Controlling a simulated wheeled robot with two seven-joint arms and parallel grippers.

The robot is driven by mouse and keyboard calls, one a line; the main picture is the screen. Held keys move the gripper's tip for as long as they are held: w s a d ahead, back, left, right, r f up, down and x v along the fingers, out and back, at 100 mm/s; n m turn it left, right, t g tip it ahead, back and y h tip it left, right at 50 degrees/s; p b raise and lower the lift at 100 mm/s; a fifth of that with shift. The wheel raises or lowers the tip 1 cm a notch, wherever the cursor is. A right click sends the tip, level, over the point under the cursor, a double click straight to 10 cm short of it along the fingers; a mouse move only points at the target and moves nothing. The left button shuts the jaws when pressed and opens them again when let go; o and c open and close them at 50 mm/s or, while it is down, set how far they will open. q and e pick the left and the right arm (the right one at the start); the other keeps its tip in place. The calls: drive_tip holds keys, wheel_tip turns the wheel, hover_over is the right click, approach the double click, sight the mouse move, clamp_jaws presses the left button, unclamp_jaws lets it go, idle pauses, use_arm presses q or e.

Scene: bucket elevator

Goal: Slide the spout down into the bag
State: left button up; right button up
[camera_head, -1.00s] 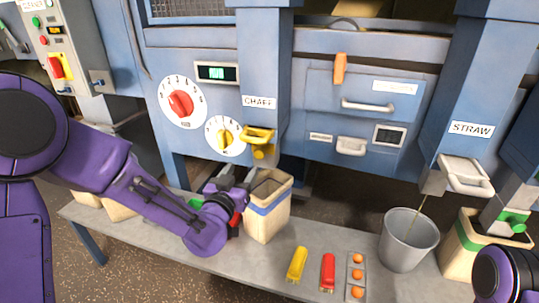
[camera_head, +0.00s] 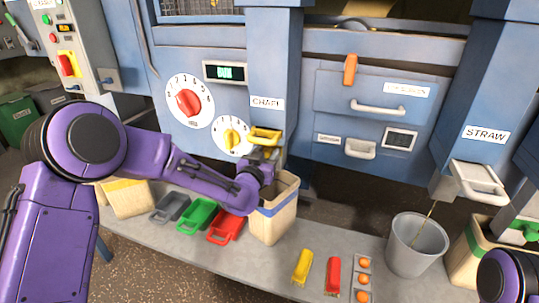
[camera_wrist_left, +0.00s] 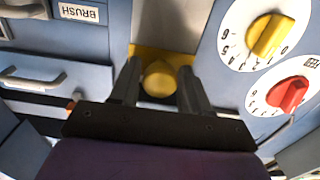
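The chaff spout has a yellow handle (camera_head: 264,137) below the CHAFF label, with a yellow knob (camera_wrist_left: 159,78) under it. The knob is largely hidden behind my left gripper in the head view. A tan bag (camera_head: 273,222) with a blue band stands open on the bench below the spout. My left gripper (camera_head: 268,165) is above the bag's left rim, at the spout. In the left wrist view its two fingers (camera_wrist_left: 159,84) are apart, one on each side of the knob. I cannot tell whether they touch it. My right gripper is out of view.
Grey, green and red scoops (camera_head: 222,228) lie left of the bag. The STRAW spout (camera_head: 480,183) is at far right.

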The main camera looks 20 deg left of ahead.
use_arm(q)
clamp_jaws()
wheel_tip(320, 180, down, 10)
drive_tip(key=b, duration=0.6)
drive_tip(key=shift+s, duration=0.1)
drive_tip(key=shift+o, duration=2.1)
unclamp_jaws()
drive_tip(key=s, duration=1)
drive_tip(key=shift+s+a, duration=0.15)
drive_tip(key=shift+s, duration=0.1)
